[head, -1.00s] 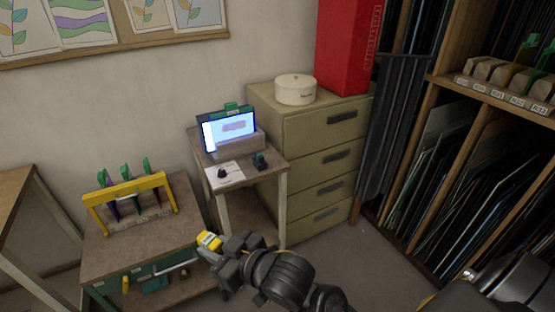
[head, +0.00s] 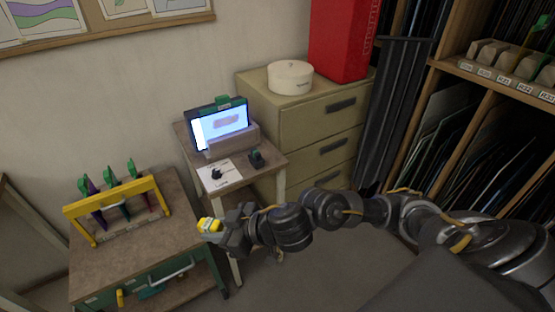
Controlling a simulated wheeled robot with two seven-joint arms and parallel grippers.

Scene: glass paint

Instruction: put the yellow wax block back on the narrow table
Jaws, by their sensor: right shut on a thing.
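The yellow wax block (head: 209,225) is in the jaws of my right gripper (head: 219,231), which is shut on it. The block is held in the air, in the gap between the low bench on the left and the narrow table. The narrow table (head: 190,150) stands against the wall, with a lit screen (head: 221,125) on a stand, a white sheet (head: 219,175) and a small dark green object (head: 256,158) on its top. The block is in front of and below the tabletop in the picture, apart from it. My left gripper is not in view.
A low bench (head: 110,268) at left carries a yellow rack (head: 118,205) with several green-topped tools. A drawer cabinet (head: 305,118) with a round white box (head: 290,77) and a red box (head: 343,38) stands right of the table. Shelving fills the right side.

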